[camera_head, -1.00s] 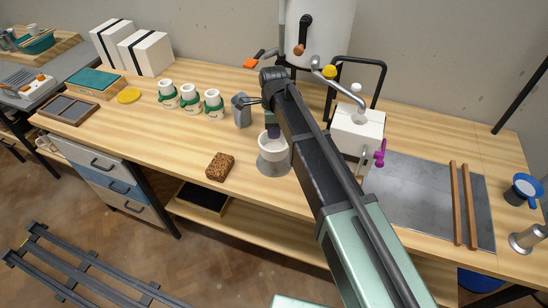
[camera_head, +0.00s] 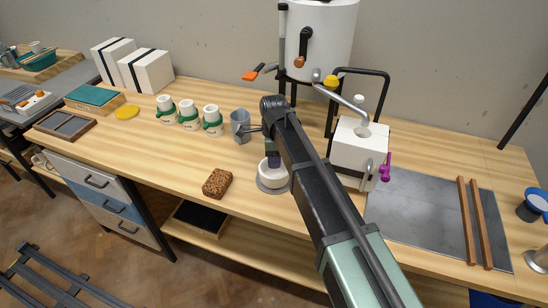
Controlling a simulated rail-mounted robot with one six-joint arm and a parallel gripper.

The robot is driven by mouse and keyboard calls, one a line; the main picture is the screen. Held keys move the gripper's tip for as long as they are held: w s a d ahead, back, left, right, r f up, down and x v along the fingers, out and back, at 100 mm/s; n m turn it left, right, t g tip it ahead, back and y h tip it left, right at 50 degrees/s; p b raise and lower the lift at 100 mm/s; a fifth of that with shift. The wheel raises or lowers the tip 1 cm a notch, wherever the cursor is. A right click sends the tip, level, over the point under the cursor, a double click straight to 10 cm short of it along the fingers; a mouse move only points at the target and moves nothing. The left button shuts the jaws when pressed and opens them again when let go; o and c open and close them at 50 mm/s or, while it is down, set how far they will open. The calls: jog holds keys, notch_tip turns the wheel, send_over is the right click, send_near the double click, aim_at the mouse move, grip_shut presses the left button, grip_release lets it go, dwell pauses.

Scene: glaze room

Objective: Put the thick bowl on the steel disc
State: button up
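The thick bowl (camera_head: 273,177) is white and sits low over the steel disc (camera_head: 264,188), a grey round plate on the wooden bench. The disc's rim shows at the bowl's left and front. The bowl looks upright and appears to rest on the disc, but the contact is not clear. My gripper (camera_head: 273,160) points down at the bowl, its dark end at the bowl's opening. My arm covers the right side of the bowl and most of the gripper, so its fingers cannot be made out.
A brown sponge (camera_head: 217,183) lies left of the disc. A grey jug (camera_head: 240,126) and several white cups with green bands (camera_head: 189,115) stand behind. A white box-shaped machine (camera_head: 358,150) stands close on the right, beside a grey slab (camera_head: 418,213) with two wooden strips.

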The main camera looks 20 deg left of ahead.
notch_tip(320, 180, up, 12)
jog(key=w+p, duration=0.1)
jog(key=p, duration=1.1)
jog(key=shift+a+r, duration=0.15)
jog(key=shift+a, duration=0.05)
jog(key=shift+w, duration=0.1)
